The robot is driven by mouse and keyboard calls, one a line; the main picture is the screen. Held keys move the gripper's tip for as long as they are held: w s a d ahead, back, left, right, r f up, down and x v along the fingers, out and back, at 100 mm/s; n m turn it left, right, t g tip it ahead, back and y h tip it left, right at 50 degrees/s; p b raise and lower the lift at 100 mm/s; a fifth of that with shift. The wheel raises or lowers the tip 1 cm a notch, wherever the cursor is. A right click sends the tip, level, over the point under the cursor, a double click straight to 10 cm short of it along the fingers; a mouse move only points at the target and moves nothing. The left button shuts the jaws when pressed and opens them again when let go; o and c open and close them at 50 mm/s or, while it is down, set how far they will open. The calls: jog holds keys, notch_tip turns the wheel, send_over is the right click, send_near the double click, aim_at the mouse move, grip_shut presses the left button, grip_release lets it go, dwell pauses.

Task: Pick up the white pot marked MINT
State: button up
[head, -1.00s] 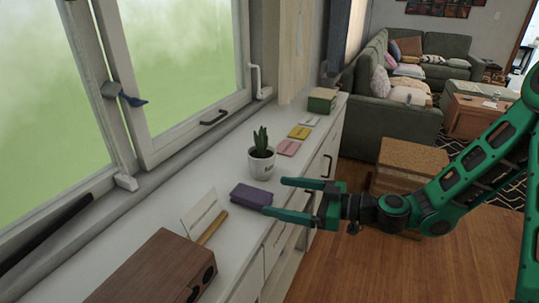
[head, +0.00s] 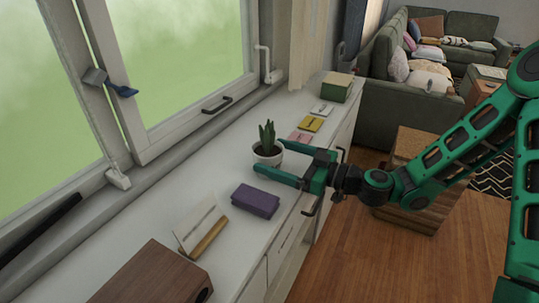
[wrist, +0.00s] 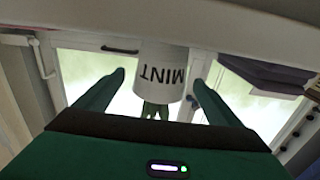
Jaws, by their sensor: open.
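The white pot marked MINT (head: 268,157) stands upright on the white counter, with a green spiky plant (head: 267,138) in it. In the wrist view the pot (wrist: 160,62) appears upside down, and its black lettering reads MINT. My green gripper (head: 290,162) is open, its fingers pointing at the pot from the right. In the wrist view the pot lies between the lines of the two fingers, just beyond or about level with their tips; I cannot tell exactly. In the head view the fingers hide part of the pot's lower right.
A purple block (head: 256,200) lies on the counter close to the near finger. Pink, yellow and white cards and a green box (head: 336,87) lie farther back. A card on a wooden stand (head: 205,235) and a brown box (head: 155,277) are nearer. The window is behind the counter.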

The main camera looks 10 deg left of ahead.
aim_at(255, 149)
jog(key=shift+x, duration=3.35)
jog(key=shift+r, duration=0.1)
jog(key=shift+s, duration=0.1)
jog(key=c, duration=1.6)
